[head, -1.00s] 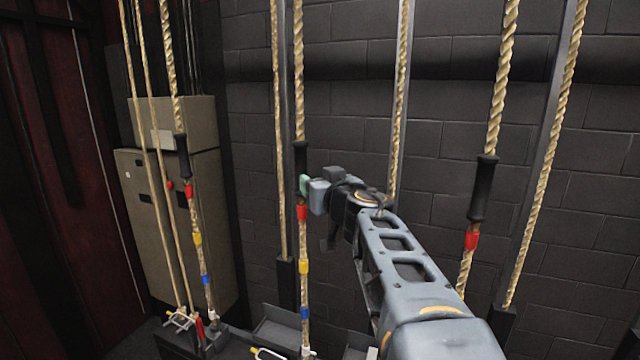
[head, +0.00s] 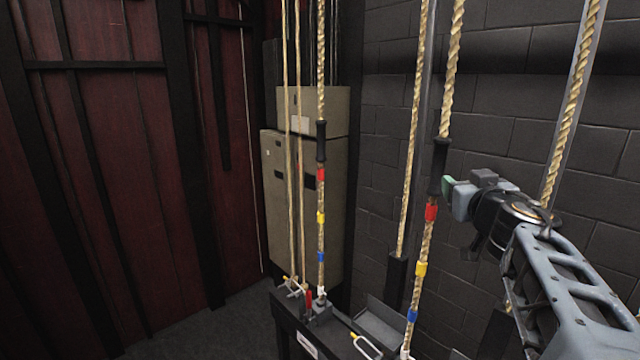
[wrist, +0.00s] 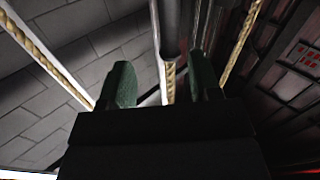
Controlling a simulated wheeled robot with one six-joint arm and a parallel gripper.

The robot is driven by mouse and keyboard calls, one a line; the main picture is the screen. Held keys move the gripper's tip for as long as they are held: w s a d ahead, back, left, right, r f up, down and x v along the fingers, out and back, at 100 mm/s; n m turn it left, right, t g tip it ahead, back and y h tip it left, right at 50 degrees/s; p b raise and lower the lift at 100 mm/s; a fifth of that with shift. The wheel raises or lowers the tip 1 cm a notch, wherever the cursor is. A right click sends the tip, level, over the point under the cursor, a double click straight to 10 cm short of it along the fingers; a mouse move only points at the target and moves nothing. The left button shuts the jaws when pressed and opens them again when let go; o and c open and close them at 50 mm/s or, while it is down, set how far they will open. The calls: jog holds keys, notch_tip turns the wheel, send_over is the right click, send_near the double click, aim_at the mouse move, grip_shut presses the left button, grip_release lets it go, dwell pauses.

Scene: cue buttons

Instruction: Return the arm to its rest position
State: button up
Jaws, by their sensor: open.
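My arm reaches in from the lower right of the head view. In the wrist view, the green fingers of my gripper (wrist: 165,84) stand wide apart. A rope (wrist: 170,78) with a dark sleeve (wrist: 171,30) shows in the gap between them. I cannot tell how deep the rope lies in the gap. Nothing is clamped.
Another banded rope (head: 320,245) and two plain ropes hang to the left, before a beige cabinet (head: 318,225). A thick rope (head: 575,95) hangs behind my arm. A dark rail with rope locks (head: 295,290) runs below. The floor at left (head: 195,330) is clear.

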jog(key=s+d+f+m+g+h+b, duration=0.1)
jog(key=s+d+f+m+g+h, duration=0.2)
jog(key=f, duration=0.5)
jog(key=s+d+f+g+h, duration=0.1)
jog(key=s+f+g+h, duration=0.1)
jog(key=s+f+g, duration=0.4)
jog(key=s+a+f+n+g+y+b, duration=0.1)
jog(key=s+a+f+n+g+y, duration=0.1)
jog(key=a+f, duration=0.7)
jog(key=s+a+f+n+g+y+b, duration=0.1)
jog(key=s+a+f+g+y+b, duration=0.1)
jog(key=s+a+f+y, duration=0.3)
jog(key=a+f+y, duration=0.1)
jog(key=a+f, duration=0.2)
jog(key=a, duration=0.3)
jog(key=shift+f+n, duration=0.35)
jog(key=shift+n, duration=0.05)
jog(key=shift+d, duration=0.1)
jog(key=shift+c, duration=0.4)
